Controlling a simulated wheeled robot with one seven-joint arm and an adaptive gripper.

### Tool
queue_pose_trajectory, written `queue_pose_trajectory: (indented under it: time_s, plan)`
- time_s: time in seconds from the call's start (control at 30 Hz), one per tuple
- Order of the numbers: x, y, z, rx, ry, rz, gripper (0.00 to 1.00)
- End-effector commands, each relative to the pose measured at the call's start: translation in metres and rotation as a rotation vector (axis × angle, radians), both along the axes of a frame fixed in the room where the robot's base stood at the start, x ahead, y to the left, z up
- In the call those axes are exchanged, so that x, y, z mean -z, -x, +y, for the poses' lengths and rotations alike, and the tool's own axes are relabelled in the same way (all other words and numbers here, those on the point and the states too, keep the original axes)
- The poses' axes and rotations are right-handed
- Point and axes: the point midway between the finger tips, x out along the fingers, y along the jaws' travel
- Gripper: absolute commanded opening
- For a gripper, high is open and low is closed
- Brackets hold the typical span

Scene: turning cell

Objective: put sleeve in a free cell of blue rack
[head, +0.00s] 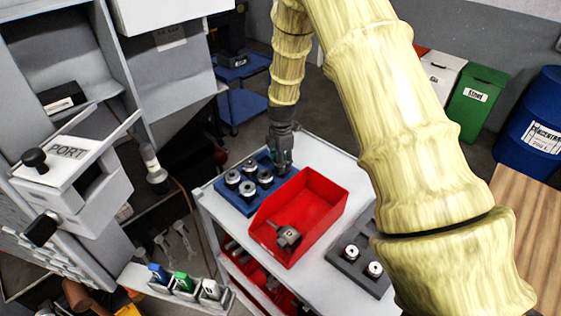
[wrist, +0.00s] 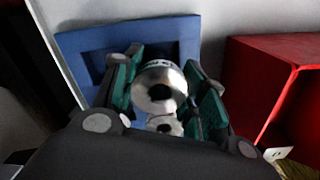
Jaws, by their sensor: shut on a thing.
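The blue rack (head: 228,201) lies at the left of the trolley top, with several metal sleeves (head: 247,189) standing in it. My gripper (head: 283,166) points down at the rack's back right corner in the head view. In the wrist view my gripper (wrist: 165,92) has its green finger pads shut on a silver sleeve (wrist: 147,76) with a dark bore. A second round metal end (wrist: 164,124) shows just below it; I cannot tell if it is a separate part. The blue rack (wrist: 185,30) shows behind the fingers, with a dark recess at left. The held sleeve's height above it is unclear.
A red bin (head: 325,200) holding a metal part (head: 288,237) stands right beside the blue rack; its wall also shows in the wrist view (wrist: 255,85). A dark grey rack (head: 350,262) with two sleeves lies at the right. A grey cabinet (head: 75,215) stands at left.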

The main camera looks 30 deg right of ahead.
Motion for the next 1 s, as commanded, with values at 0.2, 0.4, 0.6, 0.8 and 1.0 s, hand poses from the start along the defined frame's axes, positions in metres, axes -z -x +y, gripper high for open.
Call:
queue_pose_trajectory:
  time_s: [0.2, 0.4, 0.6, 0.8, 1.0]
  plan:
    - [0.014, 0.001, 0.001, -0.001, -0.002, 0.013, 0.00]
    - [0.013, 0.001, 0.001, -0.001, -0.002, 0.012, 0.63]
    - [0.012, 0.001, 0.001, 0.000, -0.001, 0.011, 0.63]
    - [0.009, 0.000, 0.001, 0.000, -0.002, 0.010, 0.63]
    - [-0.005, 0.000, 0.001, 0.000, -0.002, 0.009, 0.63]
